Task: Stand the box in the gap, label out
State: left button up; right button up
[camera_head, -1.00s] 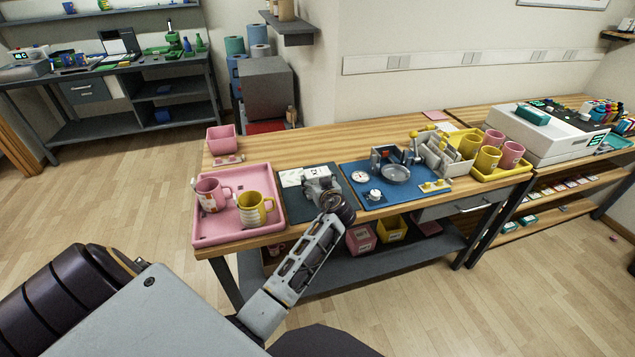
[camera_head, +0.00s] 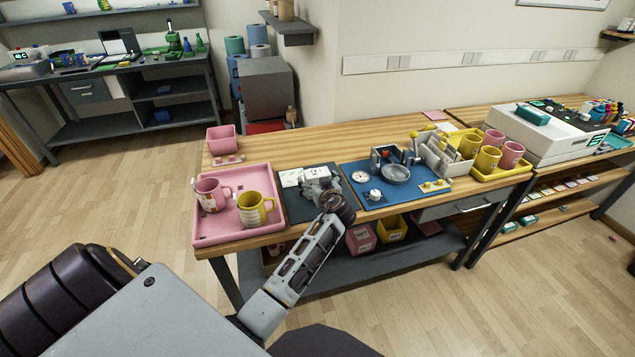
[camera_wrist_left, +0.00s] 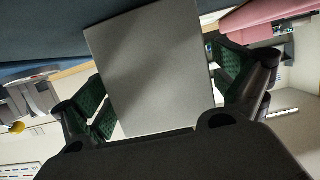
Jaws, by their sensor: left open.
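My left gripper (camera_head: 320,185) is over the dark mat on the bench, between the pink tray and the blue mat. In the left wrist view its fingers (camera_wrist_left: 163,92) are apart, with dark green pads on either side of a plain pale grey box (camera_wrist_left: 155,70). I cannot tell whether the pads touch it. In the head view a whitish top with small dark marks, likely this box (camera_head: 317,172), shows just behind the gripper, which hides most of it. No label shows on the face toward the wrist camera. I cannot make out the gap. My right gripper is not in view.
The pink tray (camera_head: 215,234) holds two mugs, left of the gripper. The blue mat (camera_head: 360,203) with a grey dish (camera_head: 396,174) and small parts lies right. A white card (camera_head: 291,178) lies beside the gripper. Grey upright holders (camera_head: 437,155) and a yellow tray (camera_head: 513,170) stand farther right.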

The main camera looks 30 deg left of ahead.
pick_arm(q)
jog(key=shift+s+d+r, duration=0.1)
jog(key=shift+s+d, duration=0.15)
jog(key=shift+d, duration=0.05)
jog(key=v, duration=0.3)
jog(key=shift+s+d+r+p, duration=0.1)
jog(key=shift+p, duration=0.25)
jog(key=v, duration=0.6)
jog(key=shift+s+d+r+p, duration=0.1)
jog(key=shift+s+d+p, duration=0.1)
jog(key=shift+d+p, duration=0.1)
jog(key=shift+s+d+r, duration=0.2)
jog(key=shift+s+d, duration=0.1)
jog(key=shift+d, duration=0.05)
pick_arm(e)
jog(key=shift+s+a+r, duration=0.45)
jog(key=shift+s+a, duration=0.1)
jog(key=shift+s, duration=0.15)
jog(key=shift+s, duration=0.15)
